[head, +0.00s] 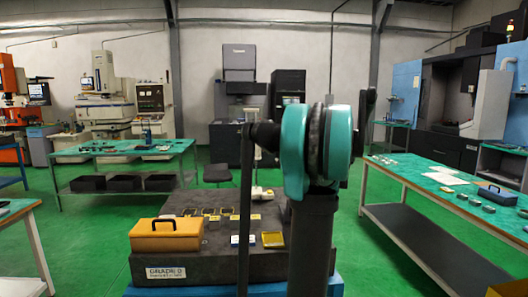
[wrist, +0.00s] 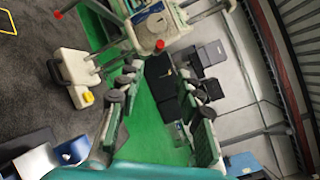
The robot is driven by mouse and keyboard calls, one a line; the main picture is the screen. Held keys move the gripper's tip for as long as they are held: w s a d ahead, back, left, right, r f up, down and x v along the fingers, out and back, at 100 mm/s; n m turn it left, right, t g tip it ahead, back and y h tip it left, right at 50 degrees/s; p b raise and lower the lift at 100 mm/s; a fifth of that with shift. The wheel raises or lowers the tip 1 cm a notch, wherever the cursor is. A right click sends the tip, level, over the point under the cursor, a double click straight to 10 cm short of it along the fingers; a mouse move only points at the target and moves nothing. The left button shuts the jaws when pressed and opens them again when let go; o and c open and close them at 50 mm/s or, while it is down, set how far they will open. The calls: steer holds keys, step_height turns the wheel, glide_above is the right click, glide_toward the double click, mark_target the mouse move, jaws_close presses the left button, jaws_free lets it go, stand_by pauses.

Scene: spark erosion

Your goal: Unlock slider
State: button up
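In the wrist view, a cream-coloured instrument with a base (wrist: 72,80) and a yellow knob (wrist: 88,97) stands on the dark slab. A cream slider-like part (wrist: 155,24) with red knobs sits along its metal bars, ahead of my gripper. I cannot tell whether the slider is locked. My gripper (wrist: 160,70) is open, with nothing between its fingers, apart from the instrument. In the head view, a small cream base (head: 262,192) shows at the slab's back, partly behind my arm; my gripper is hidden there.
The dark granite slab (head: 160,266) carries an orange case (head: 166,234), several yellow-edged pieces (head: 210,213), and a blue-and-white block (head: 272,240). Green-topped benches stand at left (head: 125,148) and right (head: 420,170). Green floor (head: 90,235) is open to the left of the slab.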

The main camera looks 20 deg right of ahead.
mark_target(263, 150)
steer(key=w+a, duration=0.2)
steer(key=w, duration=1.1)
steer(key=shift+w+a, duration=0.35)
jaws_close()
